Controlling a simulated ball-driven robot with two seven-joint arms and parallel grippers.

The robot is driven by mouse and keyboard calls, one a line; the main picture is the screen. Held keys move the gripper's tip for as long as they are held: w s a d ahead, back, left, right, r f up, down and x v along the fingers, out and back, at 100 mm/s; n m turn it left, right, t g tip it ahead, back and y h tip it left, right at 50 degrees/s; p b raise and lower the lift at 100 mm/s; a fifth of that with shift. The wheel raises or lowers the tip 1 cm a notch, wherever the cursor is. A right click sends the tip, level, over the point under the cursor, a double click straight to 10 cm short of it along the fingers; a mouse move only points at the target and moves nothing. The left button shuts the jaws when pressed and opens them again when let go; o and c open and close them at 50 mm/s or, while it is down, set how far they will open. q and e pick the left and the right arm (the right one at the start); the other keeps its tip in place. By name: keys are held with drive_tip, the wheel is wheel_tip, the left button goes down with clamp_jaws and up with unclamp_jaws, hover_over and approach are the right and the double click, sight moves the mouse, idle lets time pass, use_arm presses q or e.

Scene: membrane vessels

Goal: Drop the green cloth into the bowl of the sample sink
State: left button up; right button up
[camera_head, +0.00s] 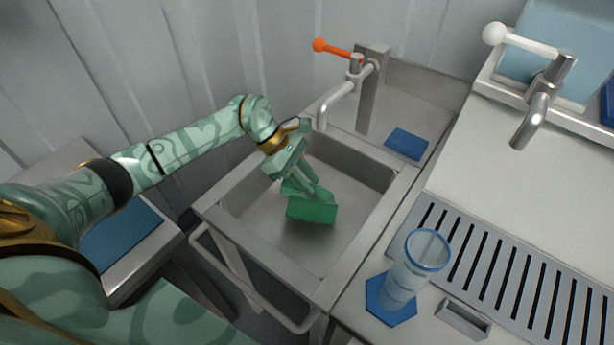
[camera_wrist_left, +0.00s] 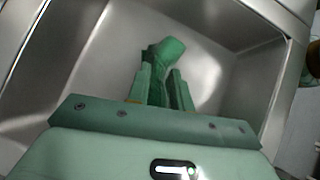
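The green cloth (camera_head: 311,209) is within the outline of the sample sink's bowl (camera_head: 345,180), near its middle. My left gripper (camera_head: 308,190) reaches down into the bowl from the left. Its fingers are closed on the upper part of the cloth, and the lower part hangs out below them. In the left wrist view the cloth (camera_wrist_left: 166,48) shows between and beyond the two fingertips (camera_wrist_left: 161,85), with the sink's metal walls around. Whether the cloth touches the bowl's floor is hard to tell. My right gripper is not in view.
A tap with an orange lever (camera_head: 335,48) stands behind the bowl. A blue pad (camera_head: 407,143) lies on the sink's back right ledge. To the right, a clear blue-rimmed cup (camera_head: 408,275) stands on a blue mat (camera_head: 391,309), beside a slotted drain (camera_head: 500,265).

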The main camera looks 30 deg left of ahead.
use_arm(q)
drive_tip(key=o, duration=1.3)
